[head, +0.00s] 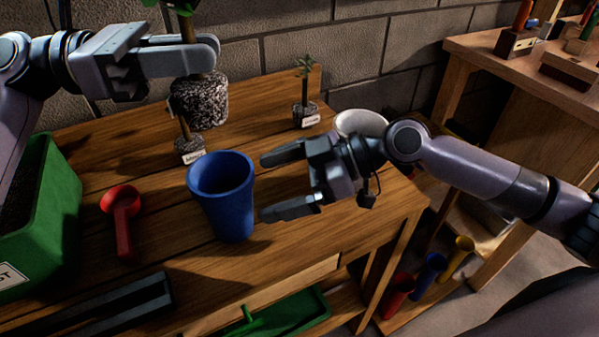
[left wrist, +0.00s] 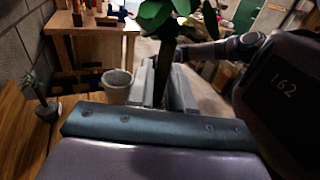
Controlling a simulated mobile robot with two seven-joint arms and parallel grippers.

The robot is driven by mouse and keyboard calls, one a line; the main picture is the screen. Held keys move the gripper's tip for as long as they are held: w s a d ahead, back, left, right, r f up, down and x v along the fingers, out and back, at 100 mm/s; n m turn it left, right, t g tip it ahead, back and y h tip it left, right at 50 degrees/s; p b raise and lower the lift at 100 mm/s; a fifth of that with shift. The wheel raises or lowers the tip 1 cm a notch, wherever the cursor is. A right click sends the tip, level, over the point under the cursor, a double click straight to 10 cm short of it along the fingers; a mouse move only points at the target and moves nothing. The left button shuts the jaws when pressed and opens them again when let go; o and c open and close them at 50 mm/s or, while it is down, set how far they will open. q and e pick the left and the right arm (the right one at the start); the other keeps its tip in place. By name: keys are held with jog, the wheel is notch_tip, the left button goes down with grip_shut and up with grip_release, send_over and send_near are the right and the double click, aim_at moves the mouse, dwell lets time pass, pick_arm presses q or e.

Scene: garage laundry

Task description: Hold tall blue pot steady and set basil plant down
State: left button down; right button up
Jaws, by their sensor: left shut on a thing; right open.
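The tall blue pot (head: 222,205) stands upright on the wooden bench, with its open mouth up. My left gripper (head: 196,48) is shut on the stem of a leafy plant, which I take as the basil plant (head: 203,102), with a bare dark root ball hanging behind the pot. Whether the root ball touches the bench is unclear. In the left wrist view the basil's green leaves (left wrist: 158,12) rise above the fingers (left wrist: 163,82).
Two small labelled seedlings (head: 189,148) (head: 306,114) stand on the bench. A pale pot (head: 360,122) is behind my right gripper. A red scoop (head: 122,215) and a green planter (head: 55,215) are at the left. A block wall (head: 350,50) closes the back.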

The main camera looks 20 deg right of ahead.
aim_at(233, 198)
jog(key=x, duration=0.8)
jog(key=c, duration=0.9)
